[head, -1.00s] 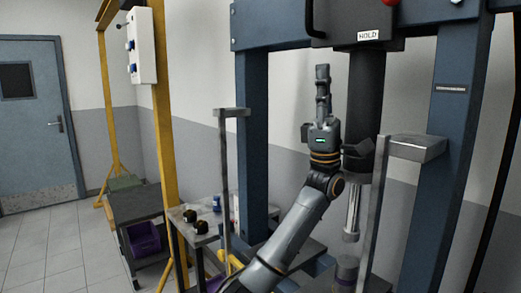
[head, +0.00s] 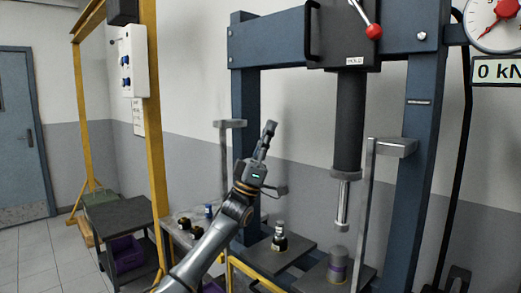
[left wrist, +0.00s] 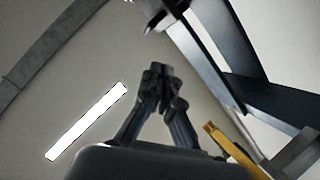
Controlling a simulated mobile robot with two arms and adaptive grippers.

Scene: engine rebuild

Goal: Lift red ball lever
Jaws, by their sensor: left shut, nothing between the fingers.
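The red ball lever (head: 374,31) is at the top of the blue press in the head view, a red ball on a short silver rod beside the box marked HOLD (head: 345,38). The rod slants down to the right from the box's top. My left gripper (head: 270,128) is shut and empty, pointing up. It is well below and left of the lever, apart from it, in front of the wall between the press posts. In the left wrist view its fingers (left wrist: 163,75) are together, with nothing held. My right gripper is not in view.
The black ram (head: 347,120) hangs between the blue posts. A grey post with a flat top (head: 395,147) stands to the right. A gauge (head: 496,22) reads 0 kN. A yellow frame (head: 155,130) and a cart (head: 123,213) stand at left.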

